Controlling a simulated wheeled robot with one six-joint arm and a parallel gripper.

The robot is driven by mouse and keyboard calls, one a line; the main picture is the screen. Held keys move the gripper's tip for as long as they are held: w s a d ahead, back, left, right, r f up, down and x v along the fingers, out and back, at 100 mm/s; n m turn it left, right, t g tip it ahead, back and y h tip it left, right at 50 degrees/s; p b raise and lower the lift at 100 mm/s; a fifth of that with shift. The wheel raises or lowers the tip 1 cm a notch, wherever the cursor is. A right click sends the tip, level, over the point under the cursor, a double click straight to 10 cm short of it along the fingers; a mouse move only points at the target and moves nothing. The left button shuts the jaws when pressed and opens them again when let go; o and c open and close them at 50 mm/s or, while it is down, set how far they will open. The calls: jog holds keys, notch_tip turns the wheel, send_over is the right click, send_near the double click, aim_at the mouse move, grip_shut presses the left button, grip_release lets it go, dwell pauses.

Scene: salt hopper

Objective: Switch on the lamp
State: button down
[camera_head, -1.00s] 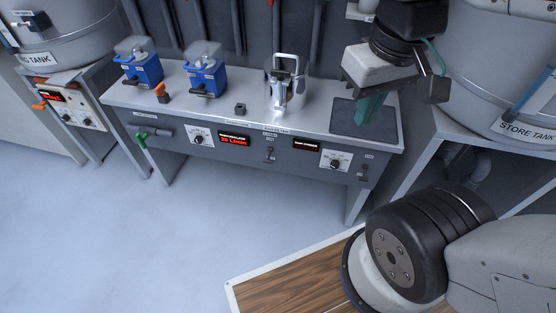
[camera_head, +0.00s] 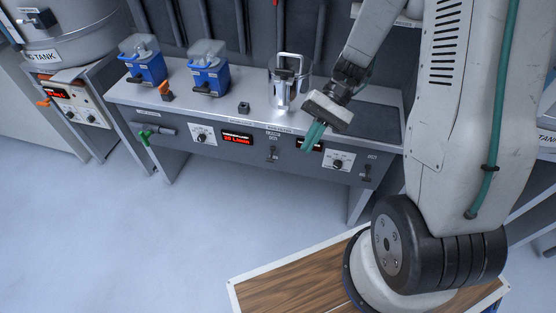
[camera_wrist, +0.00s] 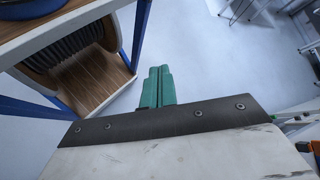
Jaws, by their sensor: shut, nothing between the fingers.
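No lamp can be made out in the head or wrist view. The grey bench front carries a small lever switch (camera_head: 272,153) left of my gripper and another lever switch (camera_head: 367,172) at the right end; their labels are too small to read. My gripper (camera_head: 313,136) is shut and empty, its green fingers pointing down and left in front of the bench's front edge. The fingers cover part of a dark display (camera_head: 303,145). In the wrist view the closed fingers (camera_wrist: 158,76) have open floor beyond them.
The bench (camera_head: 225,110) holds two blue devices (camera_head: 208,74), a metal jug (camera_head: 285,90) and a dark mat (camera_head: 378,122). Dials (camera_head: 337,161) and a red display (camera_head: 237,138) sit on its front. A wooden rack with a cable reel (camera_wrist: 70,58) stands left in the wrist view.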

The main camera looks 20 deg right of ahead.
jog(key=w+f+m+t+y, duration=0.4)
jog(key=w+f+y, duration=0.2)
jog(key=f, duration=0.6)
jog(key=m+t+h, duration=0.5)
jog(key=t, duration=1.1)
send_near(270, 160)
jog(key=d, duration=0.3)
jog(key=shift+s+d+f+n+h, duration=0.15)
jog(key=shift+f+n+h, duration=0.25)
jog(key=shift+n, duration=0.2)
jog(key=x, duration=1)
